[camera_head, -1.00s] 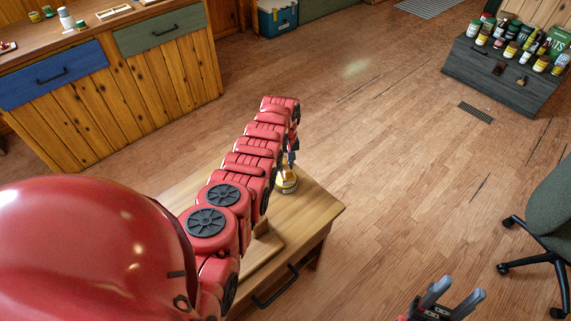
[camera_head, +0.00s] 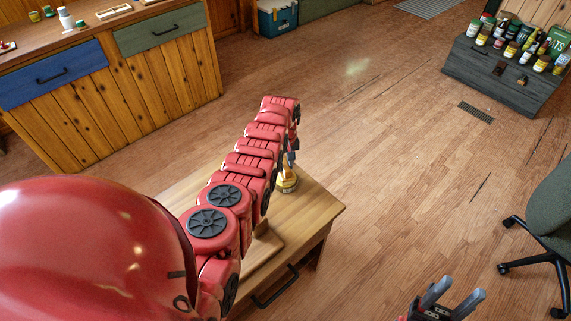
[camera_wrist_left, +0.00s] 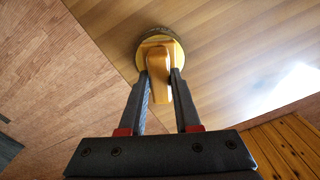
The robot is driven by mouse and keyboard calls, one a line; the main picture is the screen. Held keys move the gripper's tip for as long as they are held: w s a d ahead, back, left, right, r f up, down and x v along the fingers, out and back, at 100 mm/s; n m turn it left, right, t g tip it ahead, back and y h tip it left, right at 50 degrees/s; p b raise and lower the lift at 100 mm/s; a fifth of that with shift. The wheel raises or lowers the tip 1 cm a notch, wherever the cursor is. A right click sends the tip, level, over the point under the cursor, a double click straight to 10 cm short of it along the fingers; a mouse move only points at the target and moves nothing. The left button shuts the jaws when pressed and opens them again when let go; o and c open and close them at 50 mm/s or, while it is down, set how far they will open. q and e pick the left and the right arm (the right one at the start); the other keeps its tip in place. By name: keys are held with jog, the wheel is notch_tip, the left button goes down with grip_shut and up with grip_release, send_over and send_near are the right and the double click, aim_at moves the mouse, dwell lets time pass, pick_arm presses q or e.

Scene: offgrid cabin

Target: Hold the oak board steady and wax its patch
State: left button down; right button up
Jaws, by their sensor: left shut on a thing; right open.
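The oak board (camera_head: 262,252) lies flat on the small wooden table, largely hidden behind my left arm; its patch is not visible. A round yellow tin (camera_head: 286,185) stands near the table's far edge, and its rim shows in the left wrist view (camera_wrist_left: 178,45). A smooth tan block (camera_wrist_left: 156,68), perhaps an applicator's handle, rises at the tin. My left gripper (camera_wrist_left: 160,75) is shut on this block; in the head view it is mostly hidden by the arm. My right gripper (camera_head: 452,299) is open and empty over the floor, right of the table and apart from the board.
The table (camera_head: 322,208) has a drawer with a dark handle (camera_head: 275,287). An office chair (camera_head: 552,225) stands at the right. A grey chest (camera_head: 490,75) bears several jars. A wooden cabinet (camera_head: 130,95) is at the left. The floor between is clear.

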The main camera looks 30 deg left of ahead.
aim_at(286, 165)
pick_arm(q)
jog(key=shift+r, duration=0.1)
notch_tip(286, 165, up, 2)
jog(key=shift+r+p, duration=0.1)
jog(key=shift+p, duration=1)
notch_tip(286, 165, up, 5)
jog(key=p, duration=0.3)
jog(key=shift+f+p, duration=0.2)
jog(key=shift+p, duration=0.15)
jog(key=w+d+r+m+b, duration=0.4)
jog(key=w+d+r, duration=0.1)
jog(key=d+r, duration=0.3)
jog(key=s+d+r+m+b, duration=0.3)
jog(key=d+r+m, duration=0.2)
jog(key=d+r, duration=0.2)
notch_tip(286, 165, up, 2)
jog(key=shift+s+d+r+b, duration=0.2)
jog(key=shift+d+r+b, duration=0.05)
jog(key=shift+d+b, duration=0.15)
jog(key=shift+s+a+f, duration=0.1)
